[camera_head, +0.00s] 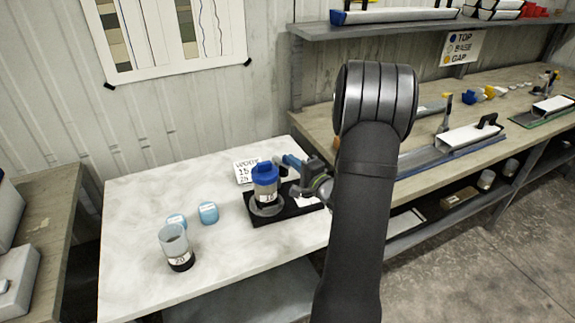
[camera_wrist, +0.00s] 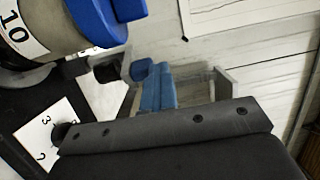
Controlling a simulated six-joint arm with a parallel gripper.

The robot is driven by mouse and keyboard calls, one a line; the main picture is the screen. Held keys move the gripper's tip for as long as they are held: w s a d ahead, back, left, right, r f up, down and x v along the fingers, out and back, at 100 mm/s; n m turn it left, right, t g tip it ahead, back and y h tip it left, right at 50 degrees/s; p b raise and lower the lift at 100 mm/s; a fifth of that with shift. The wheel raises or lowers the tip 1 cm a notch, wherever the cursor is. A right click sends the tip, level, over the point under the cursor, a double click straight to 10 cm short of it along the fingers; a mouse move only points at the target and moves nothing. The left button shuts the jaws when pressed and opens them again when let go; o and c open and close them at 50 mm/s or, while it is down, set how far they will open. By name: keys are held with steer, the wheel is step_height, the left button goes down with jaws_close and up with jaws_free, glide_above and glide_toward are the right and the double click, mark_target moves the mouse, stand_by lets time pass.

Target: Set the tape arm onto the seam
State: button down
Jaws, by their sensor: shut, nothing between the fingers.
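A clear liner section with a blue cap (camera_head: 264,178) and a label stands upright on a round grey base on a black mat (camera_head: 292,209). In the wrist view the blue cap (camera_wrist: 97,22) and the label reading 10 (camera_wrist: 18,38) fill the upper left. My gripper (camera_head: 287,161) is just right of the cap, close to it; touching cannot be told. In the wrist view its blue finger pads (camera_wrist: 155,88) are together and empty. A small dark block (camera_wrist: 106,70) shows between liner and fingers; I cannot tell whether it is the tape arm.
My arm hides the table's right side.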

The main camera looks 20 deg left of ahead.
steer(key=s+d, duration=0.6)
steer(key=s, duration=0.1)
steer(key=shift+s, duration=0.35)
steer(key=shift+w, duration=0.1)
steer(key=w+d+f+n+g+y, duration=0.1)
steer(key=w+d+n+g, duration=0.1)
steer(key=w+g, duration=0.3)
steer(key=w+d+f+n+g+y, duration=0.1)
steer(key=w+d+n+g, duration=0.2)
steer(key=w, duration=0.9)
steer(key=shift+w+d+n+g, duration=0.25)
steer(key=shift+n+g, duration=0.35)
steer(key=shift+g, duration=0.3)
steer(key=shift+f, duration=0.1)
steer(key=s+a, duration=0.4)
steer(key=a, duration=0.7)
